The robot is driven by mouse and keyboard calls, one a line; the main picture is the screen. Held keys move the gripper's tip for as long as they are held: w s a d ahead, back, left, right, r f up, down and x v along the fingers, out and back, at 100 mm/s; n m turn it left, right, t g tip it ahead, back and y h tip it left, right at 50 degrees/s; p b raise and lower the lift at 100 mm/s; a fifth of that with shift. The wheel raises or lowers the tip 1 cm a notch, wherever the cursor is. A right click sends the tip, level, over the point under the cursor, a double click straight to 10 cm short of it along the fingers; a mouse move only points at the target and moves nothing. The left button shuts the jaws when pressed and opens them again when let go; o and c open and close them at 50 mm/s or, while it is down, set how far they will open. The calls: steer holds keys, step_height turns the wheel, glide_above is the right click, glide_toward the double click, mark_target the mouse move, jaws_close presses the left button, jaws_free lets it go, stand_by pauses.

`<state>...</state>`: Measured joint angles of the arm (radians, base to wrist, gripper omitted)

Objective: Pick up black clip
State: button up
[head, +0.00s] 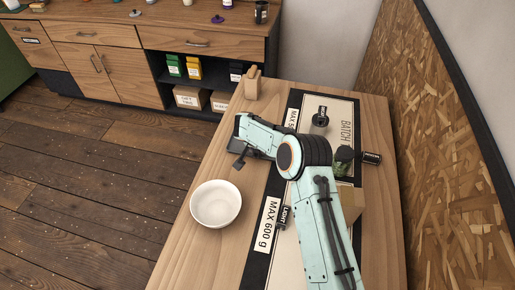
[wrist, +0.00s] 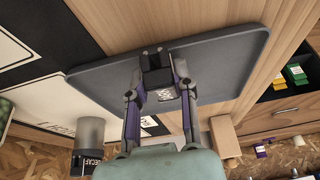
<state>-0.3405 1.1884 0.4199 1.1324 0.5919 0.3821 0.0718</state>
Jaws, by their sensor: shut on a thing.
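The black clip (wrist: 156,76) is between the two purple-and-grey fingers of my gripper (wrist: 158,88) in the wrist view. The fingers are shut on it, and a small white label shows by its lower part. In the head view my gripper (head: 240,152) is at the far end of the mint arm, above and behind the white bowl. A small dark piece shows below it there; I cannot tell whether it is clip or finger. A dark grey flat panel (wrist: 100,77) with rounded corners lies behind the clip in the wrist view.
The white bowl (head: 216,204) stands on the wooden table (head: 180,262). A wooden block (head: 252,83) stands at the far table edge. A chipboard wall (head: 450,150) borders the right side.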

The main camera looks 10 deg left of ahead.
steer(key=shift+r, duration=0.45)
steer(key=r, duration=0.3)
steer(key=shift+s+d, duration=0.1)
steer(key=shift+s, duration=0.1)
steer(key=s+d+r+t, duration=0.3)
steer(key=s+d+r, duration=0.5)
steer(key=s+d, duration=0.25)
steer(key=w+a+f, duration=0.1)
steer(key=w+f, duration=0.2)
steer(key=w, duration=0.1)
steer(key=w+a+f, duration=0.2)
steer(key=w+f, duration=0.1)
steer(key=w, duration=0.1)
steer(key=w+a+f, duration=0.1)
steer(key=w+f, duration=0.2)
steer(key=w, duration=0.1)
steer(key=shift+a+f, duration=0.15)
steer(key=shift+a, duration=0.15)
steer(key=shift+w+a+f, duration=0.1)
steer(key=shift+w+f, duration=0.05)
steer(key=shift+f, duration=0.75)
steer(key=shift+w+f, duration=0.15)
steer(key=shift+f, duration=0.75)
steer(key=shift+f, duration=0.15)
